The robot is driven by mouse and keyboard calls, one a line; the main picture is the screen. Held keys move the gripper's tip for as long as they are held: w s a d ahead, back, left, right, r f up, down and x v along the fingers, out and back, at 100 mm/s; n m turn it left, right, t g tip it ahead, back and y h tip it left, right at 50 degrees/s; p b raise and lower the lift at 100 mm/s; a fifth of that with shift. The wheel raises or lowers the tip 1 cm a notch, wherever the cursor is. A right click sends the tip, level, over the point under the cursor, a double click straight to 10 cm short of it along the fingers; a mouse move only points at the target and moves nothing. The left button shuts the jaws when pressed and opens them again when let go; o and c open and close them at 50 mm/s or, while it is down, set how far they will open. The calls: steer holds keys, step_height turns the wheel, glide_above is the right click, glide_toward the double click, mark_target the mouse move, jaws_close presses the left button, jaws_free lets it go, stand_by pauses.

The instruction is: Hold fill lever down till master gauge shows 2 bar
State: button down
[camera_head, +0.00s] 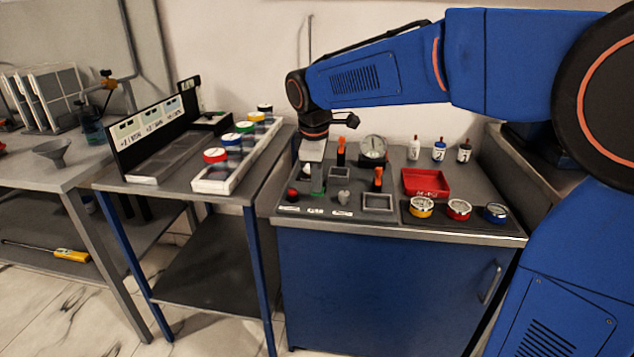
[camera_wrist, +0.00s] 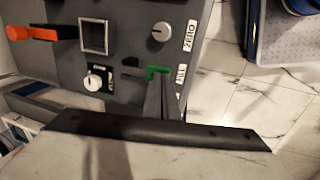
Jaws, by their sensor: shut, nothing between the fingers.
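The green fill lever (camera_head: 318,185) is at the front left of the grey rig panel. In the wrist view its green part (camera_wrist: 157,72) shows beside a label reading FILL, partly hidden by my fingers. My gripper (camera_head: 315,190) points down at the lever, shut and empty. Its fingertips (camera_wrist: 159,84) overlap the green part in the wrist view. I cannot tell whether they touch it or how far down it is. The master gauge (camera_head: 374,148), a round pale dial, stands at the back of the panel. Its needle is too small to read.
A zero knob (camera_wrist: 162,31) sits beside the lever, with a red knob (camera_head: 292,194) on the other side. Orange-handled valves (camera_head: 341,150) and square frames stand behind. A red tray (camera_head: 426,182), three small gauges (camera_head: 459,209) and three bottles (camera_head: 439,150) are to the right.

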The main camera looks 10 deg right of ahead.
steer(key=w+d+v, duration=0.1)
steer(key=w+v, duration=0.1)
steer(key=v, duration=1.1)
steer(key=shift+r, duration=0.6)
steer(key=s+d+f+m+t, duration=0.1)
steer(key=s+d+f+m, duration=0.25)
steer(key=s+d, duration=0.35)
steer(key=s+d+f+m, duration=0.3)
steer(key=s+d+m, duration=0.15)
steer(key=s, duration=0.35)
steer(key=s+d+f+m, duration=0.3)
steer(key=s+f, duration=0.4)
steer(key=s+d+f+m+t, duration=0.1)
steer(key=s+d+f+m, duration=0.2)
steer(key=s+f, duration=0.4)
steer(key=shift+s+t+y, duration=0.3)
steer(key=shift+s+y, duration=0.1)
steer(key=shift+s, duration=0.15)
